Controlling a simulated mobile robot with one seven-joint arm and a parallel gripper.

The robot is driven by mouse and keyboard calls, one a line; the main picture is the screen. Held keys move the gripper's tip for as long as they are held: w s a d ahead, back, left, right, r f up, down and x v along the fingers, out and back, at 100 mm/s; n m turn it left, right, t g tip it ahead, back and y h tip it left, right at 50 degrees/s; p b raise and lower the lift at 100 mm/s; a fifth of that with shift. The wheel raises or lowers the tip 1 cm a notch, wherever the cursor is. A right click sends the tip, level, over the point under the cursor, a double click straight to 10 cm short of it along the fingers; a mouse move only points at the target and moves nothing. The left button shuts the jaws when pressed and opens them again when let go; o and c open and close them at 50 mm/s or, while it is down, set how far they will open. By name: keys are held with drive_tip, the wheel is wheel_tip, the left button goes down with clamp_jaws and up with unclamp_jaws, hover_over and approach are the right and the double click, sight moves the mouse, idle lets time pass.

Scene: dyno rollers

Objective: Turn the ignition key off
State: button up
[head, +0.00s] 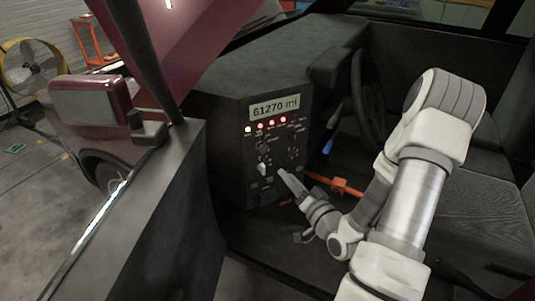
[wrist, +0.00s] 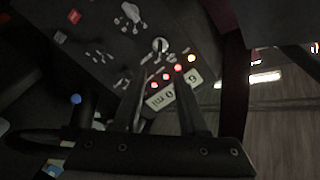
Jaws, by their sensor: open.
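The dark dash panel (head: 240,180) carries several small controls below its display. A small silver key-like piece (wrist: 160,45) stands out below the lights in the wrist view; it is small and dim in the head view (head: 264,147). I cannot tell for sure that it is the ignition key, or its turn angle. A pale lever or switch (head: 263,168) sits lower on the panel, also in the wrist view (wrist: 131,12). My gripper (head: 284,175) is in front of the panel's lower part. In the wrist view its two dark fingers (wrist: 157,75) are apart, with nothing seen held between them.
A lit display (head: 275,108) reads 61270 mi, above a row of lit lamps. The steering wheel (head: 368,95) and a blue-tipped stalk (head: 328,145) are to the right. The open door (head: 165,220) bounds the left.

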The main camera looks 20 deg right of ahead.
sight(267, 152)
drive_tip(key=w, duration=1.3)
drive_tip(key=shift+a, duration=0.35)
clamp_jaws()
